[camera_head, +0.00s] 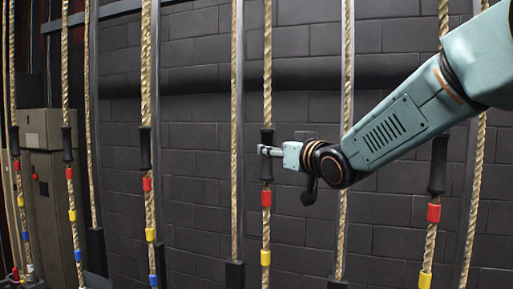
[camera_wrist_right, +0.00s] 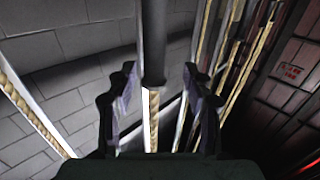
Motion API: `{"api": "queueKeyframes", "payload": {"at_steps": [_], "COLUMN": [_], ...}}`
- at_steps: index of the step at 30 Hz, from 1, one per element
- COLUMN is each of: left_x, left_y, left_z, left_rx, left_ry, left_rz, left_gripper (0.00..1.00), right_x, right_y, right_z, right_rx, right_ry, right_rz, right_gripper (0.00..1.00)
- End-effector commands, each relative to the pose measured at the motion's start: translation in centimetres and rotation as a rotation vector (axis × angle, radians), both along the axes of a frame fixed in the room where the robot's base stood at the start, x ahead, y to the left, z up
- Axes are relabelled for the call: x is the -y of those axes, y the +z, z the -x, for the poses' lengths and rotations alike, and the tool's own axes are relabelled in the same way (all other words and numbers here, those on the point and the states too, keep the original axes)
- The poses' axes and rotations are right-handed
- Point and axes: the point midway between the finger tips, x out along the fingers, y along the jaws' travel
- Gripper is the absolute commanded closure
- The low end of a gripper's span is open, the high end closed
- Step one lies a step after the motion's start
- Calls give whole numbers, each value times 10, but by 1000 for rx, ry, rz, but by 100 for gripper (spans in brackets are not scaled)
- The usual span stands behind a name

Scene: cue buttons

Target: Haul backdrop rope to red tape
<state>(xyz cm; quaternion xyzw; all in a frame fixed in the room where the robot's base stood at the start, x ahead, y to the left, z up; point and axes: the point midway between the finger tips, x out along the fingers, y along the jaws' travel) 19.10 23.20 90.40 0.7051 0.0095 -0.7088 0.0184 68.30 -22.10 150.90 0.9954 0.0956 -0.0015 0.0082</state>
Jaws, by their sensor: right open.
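The middle rope (camera_head: 267,80) hangs vertically with a black sleeve (camera_head: 266,168) around it. Red tape (camera_head: 266,198) sits just below the sleeve and yellow tape (camera_head: 265,257) lower down. My right gripper (camera_head: 266,151) reaches in from the right at the sleeve's height. In the right wrist view the open fingers (camera_wrist_right: 159,72) stand on either side of the sleeve (camera_wrist_right: 154,40), with gaps at both sides. Rope (camera_wrist_right: 154,120) shows below the sleeve there. No red tape is visible in that view. My left gripper is not in view.
Similar sleeved ropes hang at left (camera_head: 146,70) and right, the right one with red tape (camera_head: 434,212). Plain ropes (camera_head: 235,120) end in dark weights (camera_head: 234,274). A black block wall (camera_head: 195,200) stands behind. A grey cabinet (camera_head: 45,200) is at far left.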

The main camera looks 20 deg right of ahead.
Motion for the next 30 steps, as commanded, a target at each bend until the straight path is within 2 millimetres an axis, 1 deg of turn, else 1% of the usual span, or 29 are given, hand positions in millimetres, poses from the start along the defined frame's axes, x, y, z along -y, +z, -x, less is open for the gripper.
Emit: {"api": "queueKeyframes", "payload": {"at_steps": [2, 5, 12, 18, 24, 30], "left_x": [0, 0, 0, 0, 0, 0], "left_y": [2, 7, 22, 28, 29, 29], "left_z": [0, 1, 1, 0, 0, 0], "left_rx": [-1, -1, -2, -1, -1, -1], "left_ry": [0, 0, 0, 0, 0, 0], "left_rz": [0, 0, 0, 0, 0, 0], "left_gripper": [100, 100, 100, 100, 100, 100], "right_x": [1, 0, -6, -10, -13, -13], "right_y": [0, 0, 0, 0, -1, -2], "right_z": [-2, -12, -47, -67, -75, -76], "right_rx": [-5, -6, -6, -4, -4, -5], "right_ry": [-2, -2, -1, -1, 0, 0], "right_rz": [-11, -10, -8, -10, -11, -11], "right_gripper": [49, 49, 49, 49, 49, 49]}}
